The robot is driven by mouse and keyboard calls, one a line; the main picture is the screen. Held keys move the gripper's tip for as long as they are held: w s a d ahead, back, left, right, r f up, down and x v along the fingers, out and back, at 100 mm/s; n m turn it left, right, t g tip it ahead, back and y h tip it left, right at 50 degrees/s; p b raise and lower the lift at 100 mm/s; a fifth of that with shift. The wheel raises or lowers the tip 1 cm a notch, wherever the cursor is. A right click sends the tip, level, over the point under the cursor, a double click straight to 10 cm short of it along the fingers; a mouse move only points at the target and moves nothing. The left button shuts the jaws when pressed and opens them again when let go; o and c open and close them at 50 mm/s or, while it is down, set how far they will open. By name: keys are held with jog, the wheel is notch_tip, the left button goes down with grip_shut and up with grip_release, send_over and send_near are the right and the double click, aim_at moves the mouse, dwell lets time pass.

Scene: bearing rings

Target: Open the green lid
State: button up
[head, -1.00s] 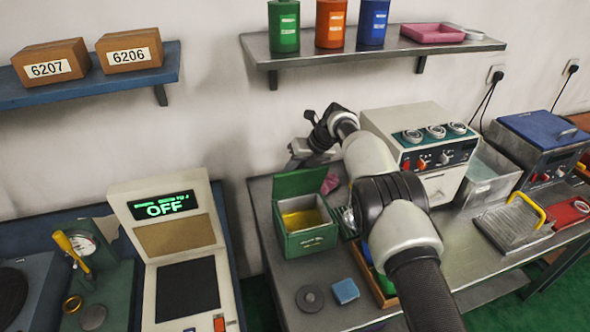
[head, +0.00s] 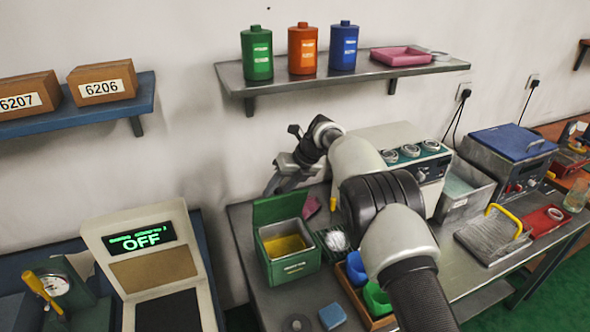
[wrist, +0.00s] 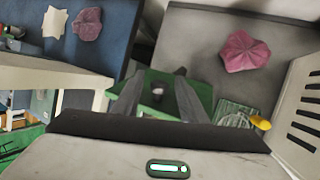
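The green lid (head: 277,208) stands raised at the back edge of the green box (head: 290,268). The box is open at the top and yellow shows inside. My gripper (head: 278,187) is just above and behind the lid in the head view. In the wrist view its two fingers (wrist: 157,100) are spread apart, with green surface (wrist: 204,96) below and between them. A small dark part with a pale spot shows between the fingers. I cannot tell whether a finger touches the lid. Nothing is visibly held.
A pink cloth (head: 311,206) lies behind the box. A wooden tray with blue and green cups (head: 377,297) is right of it. A blue block (head: 332,316) lies in front. A white machine (head: 400,135) stands behind my arm. A shelf (head: 340,80) hangs above.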

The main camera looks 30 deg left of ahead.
jog(key=s+v, duration=0.1)
jog(key=v, duration=1.2)
jog(key=shift+w+b, duration=0.3)
jog(key=shift+w, duration=0.2)
